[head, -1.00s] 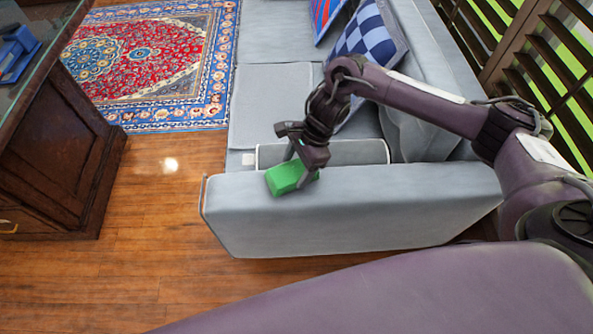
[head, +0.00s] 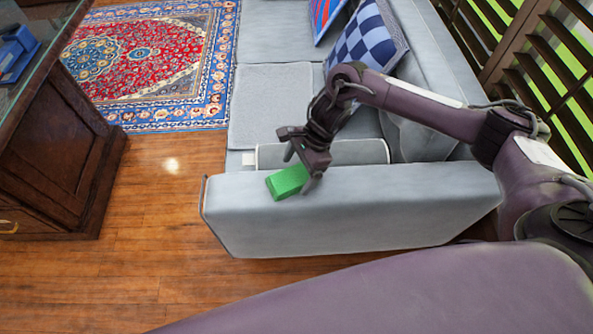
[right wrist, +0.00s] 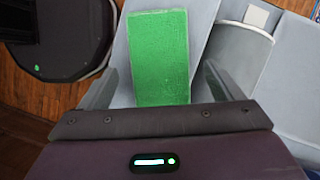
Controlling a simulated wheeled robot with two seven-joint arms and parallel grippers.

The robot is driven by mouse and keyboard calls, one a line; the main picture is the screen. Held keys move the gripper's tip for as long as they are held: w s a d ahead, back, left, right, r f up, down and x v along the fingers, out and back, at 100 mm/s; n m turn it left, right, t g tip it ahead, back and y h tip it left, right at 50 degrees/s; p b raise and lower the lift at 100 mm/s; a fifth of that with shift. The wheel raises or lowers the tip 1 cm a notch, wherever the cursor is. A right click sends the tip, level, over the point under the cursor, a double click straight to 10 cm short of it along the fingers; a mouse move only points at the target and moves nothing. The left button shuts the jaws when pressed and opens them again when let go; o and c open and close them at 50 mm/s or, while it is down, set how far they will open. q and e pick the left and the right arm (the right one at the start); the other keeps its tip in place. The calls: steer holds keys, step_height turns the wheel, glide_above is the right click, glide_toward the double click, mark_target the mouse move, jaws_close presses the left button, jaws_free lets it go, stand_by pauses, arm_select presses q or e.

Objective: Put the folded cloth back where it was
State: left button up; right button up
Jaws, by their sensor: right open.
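The folded cloth is a green block-like bundle (head: 287,182) resting on the near armrest (head: 340,215) of the grey-blue sofa in the head view. My right gripper (head: 299,171) is just above and beside the cloth's right end, its fingers open. In the right wrist view the cloth (right wrist: 159,58) lies between the two spread fingers, with a gap on each side; its near end is hidden by the gripper body. My left gripper is not in view.
A checkered blue cushion (head: 366,45) leans on the sofa back. A grey bolster (head: 340,153) lies just behind the armrest. A dark wood desk (head: 60,150) stands at the left. The wood floor (head: 160,215) between desk and sofa is clear.

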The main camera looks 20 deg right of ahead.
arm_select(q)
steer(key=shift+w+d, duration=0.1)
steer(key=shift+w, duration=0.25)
arm_select(e)
steer(key=v, duration=1.1)
steer(key=shift+a, duration=0.1)
